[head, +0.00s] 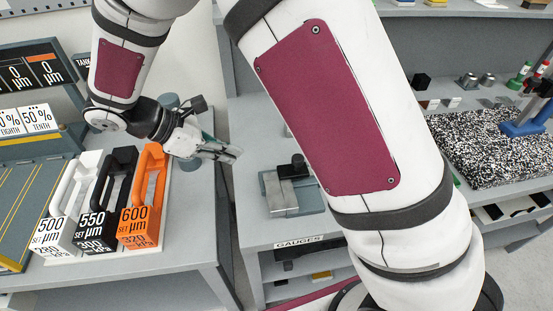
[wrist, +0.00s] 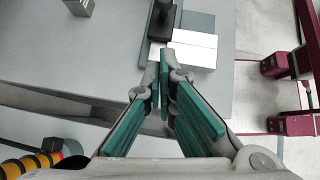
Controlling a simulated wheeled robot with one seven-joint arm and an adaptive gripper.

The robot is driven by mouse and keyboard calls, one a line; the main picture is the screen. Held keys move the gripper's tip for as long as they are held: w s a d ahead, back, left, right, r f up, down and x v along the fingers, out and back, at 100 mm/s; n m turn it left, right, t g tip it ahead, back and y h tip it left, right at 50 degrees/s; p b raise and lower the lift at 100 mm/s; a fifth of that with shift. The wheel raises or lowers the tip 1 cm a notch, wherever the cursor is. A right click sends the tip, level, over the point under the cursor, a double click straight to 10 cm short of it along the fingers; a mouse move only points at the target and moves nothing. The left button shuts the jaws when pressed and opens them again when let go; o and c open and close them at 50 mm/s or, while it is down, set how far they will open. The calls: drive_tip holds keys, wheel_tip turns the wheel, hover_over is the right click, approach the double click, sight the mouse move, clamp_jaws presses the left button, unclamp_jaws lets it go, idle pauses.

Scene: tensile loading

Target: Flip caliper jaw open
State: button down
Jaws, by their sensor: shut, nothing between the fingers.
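A device that looks like the caliper (head: 287,192) sits on the grey bench above the GAUGES label. It has a pale metal block, a grey base and a black piece at its upper right. In the wrist view its pale block (wrist: 195,50) and a black upright part lie just beyond my fingertips. My gripper (head: 232,154) is shut and empty, to the left of the device and apart from it in the head view. In the wrist view the gripper (wrist: 164,82) has its teal-padded fingers together. I cannot tell which part is the jaw, or its state.
Handled blocks in white (head: 62,215), black (head: 108,200) and orange (head: 143,205) stand on the left bench. A gap separates the two benches. My arm crosses the middle of the head view. A speckled slab (head: 490,145) lies at right.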

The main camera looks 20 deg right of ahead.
drive_tip(key=p+x, duration=0.2)
drive_tip(key=x, duration=0.7)
drive_tip(key=shift+s+d, duration=0.1)
drive_tip(key=d, duration=0.1)
drive_tip(key=d+p, duration=0.1)
drive_tip(key=d, duration=0.1)
drive_tip(key=shift+d+f, duration=0.2)
drive_tip(key=shift+f, duration=0.1)
drive_tip(key=shift+d+f, duration=0.15)
drive_tip(key=shift+d, duration=0.4)
drive_tip(key=d, duration=0.3)
drive_tip(key=d+p, duration=0.1)
drive_tip(key=d, duration=0.2)
drive_tip(key=s+d, duration=0.1)
drive_tip(key=d, duration=0.2)
drive_tip(key=shift+s+d, duration=0.1)
drive_tip(key=shift+d, duration=0.15)
